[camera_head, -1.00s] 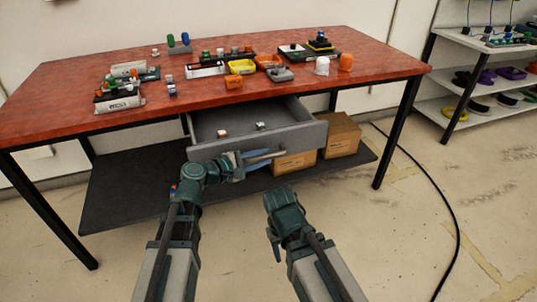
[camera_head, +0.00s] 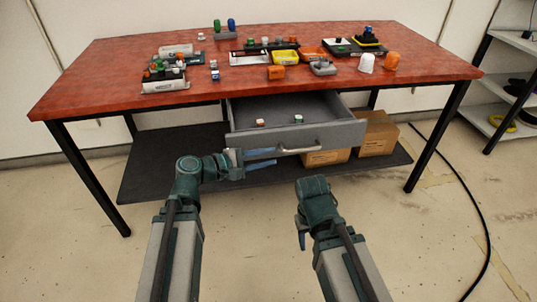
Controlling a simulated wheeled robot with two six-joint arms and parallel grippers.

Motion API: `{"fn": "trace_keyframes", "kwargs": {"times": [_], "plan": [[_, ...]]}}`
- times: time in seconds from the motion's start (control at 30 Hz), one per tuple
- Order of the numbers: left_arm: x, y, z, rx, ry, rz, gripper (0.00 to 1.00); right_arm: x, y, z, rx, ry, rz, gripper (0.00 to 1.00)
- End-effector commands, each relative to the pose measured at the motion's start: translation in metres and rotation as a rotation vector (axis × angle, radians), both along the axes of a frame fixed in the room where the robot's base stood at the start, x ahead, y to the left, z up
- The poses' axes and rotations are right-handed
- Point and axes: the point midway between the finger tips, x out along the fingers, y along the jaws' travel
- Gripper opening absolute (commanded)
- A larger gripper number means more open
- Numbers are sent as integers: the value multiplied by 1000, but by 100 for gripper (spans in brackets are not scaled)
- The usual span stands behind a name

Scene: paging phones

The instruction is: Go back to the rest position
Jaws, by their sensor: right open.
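My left gripper (camera_head: 261,158) points right, just left of the handle (camera_head: 300,149) of the open grey drawer (camera_head: 345,132). Its two blue fingers show a small gap, with nothing seen between them. It looks apart from the handle. My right gripper (camera_head: 302,236) hangs low in front of the table, over the floor. It is open and I see nothing in it; its fingers are partly hidden. The drawer holds two small parts, a reddish-white one (camera_head: 260,122) and a greenish-white one (camera_head: 298,119).
The red table (camera_head: 120,80) carries phone parts, yellow and orange trays and cups. Cardboard boxes (camera_head: 378,136) stand on its dark lower shelf (camera_head: 150,180). A black cable (camera_head: 470,190) lies on the floor at right, near a white shelf rack (camera_head: 490,122). The floor in front is clear.

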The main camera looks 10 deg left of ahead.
Motion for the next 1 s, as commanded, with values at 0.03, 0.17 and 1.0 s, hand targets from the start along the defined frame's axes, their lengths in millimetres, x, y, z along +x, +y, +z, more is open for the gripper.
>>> {"fn": "trace_keyframes", "kwargs": {"times": [0.03, 0.17, 1.0], "plan": [[0, 0, 0, 0, 0, 0, 30, 0, 0, 0, 0, 0, 0, 50], [0, 0, 0, 1, 0, -1, 30, 0, 0, 0, 0, 0, 0, 50], [-145, -40, -173, 1430, -101, -1217, 30, 0, 0, 0, 0, 0, 0, 50]]}}
